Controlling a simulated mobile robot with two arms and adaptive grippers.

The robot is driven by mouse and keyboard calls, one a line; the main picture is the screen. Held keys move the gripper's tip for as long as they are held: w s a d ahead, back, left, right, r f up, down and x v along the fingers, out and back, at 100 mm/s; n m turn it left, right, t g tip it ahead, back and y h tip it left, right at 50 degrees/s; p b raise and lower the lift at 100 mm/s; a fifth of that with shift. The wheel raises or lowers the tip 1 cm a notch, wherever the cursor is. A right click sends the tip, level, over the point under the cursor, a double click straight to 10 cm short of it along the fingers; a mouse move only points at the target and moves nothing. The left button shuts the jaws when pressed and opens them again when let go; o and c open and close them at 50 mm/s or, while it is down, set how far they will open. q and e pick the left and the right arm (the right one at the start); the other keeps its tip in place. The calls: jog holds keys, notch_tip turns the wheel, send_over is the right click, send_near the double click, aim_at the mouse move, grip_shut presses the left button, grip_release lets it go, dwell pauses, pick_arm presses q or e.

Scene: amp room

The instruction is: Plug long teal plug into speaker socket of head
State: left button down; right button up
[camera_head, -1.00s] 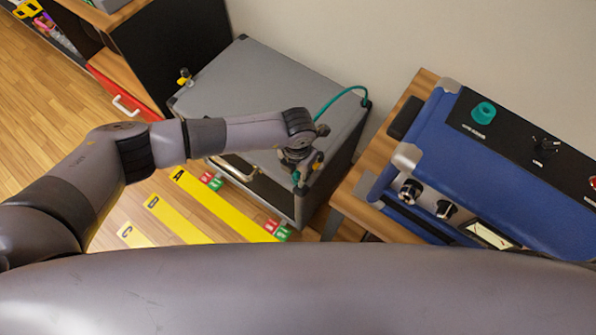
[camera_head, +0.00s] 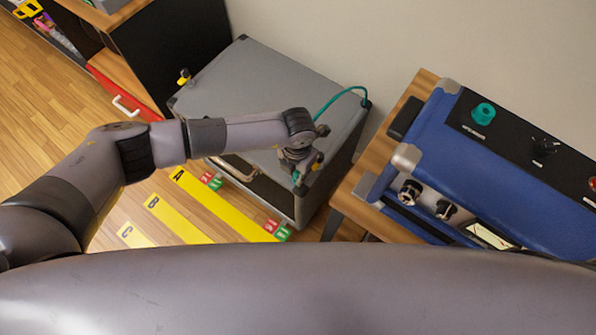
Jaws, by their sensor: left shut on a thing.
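My left gripper (camera_head: 306,178) is over the front right part of the grey cabinet (camera_head: 240,75), pointing down. It is shut on the long teal plug (camera_head: 296,178), of which only a small teal bit shows between the fingers. A teal cable (camera_head: 340,95) arcs from behind my left wrist to the cabinet's right corner. The blue amp head (camera_head: 500,180) stands on a wooden stand to the right. A teal socket (camera_head: 483,113) shows on its black panel, with unreadable lettering below. The socket is well to the right of the gripper. My right gripper is not in view.
A yellow-topped plug (camera_head: 184,77) stands at the cabinet's left corner. Yellow floor strips marked A, B and C (camera_head: 225,208) lie in front of the cabinet. The wooden stand's edge (camera_head: 375,212) lies between the gripper and the amp head. A black and wooden cabinet (camera_head: 170,50) is at the upper left.

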pick_arm(q)
jog(key=shift+r+p, duration=2.15)
jog(key=shift+r, duration=0.8)
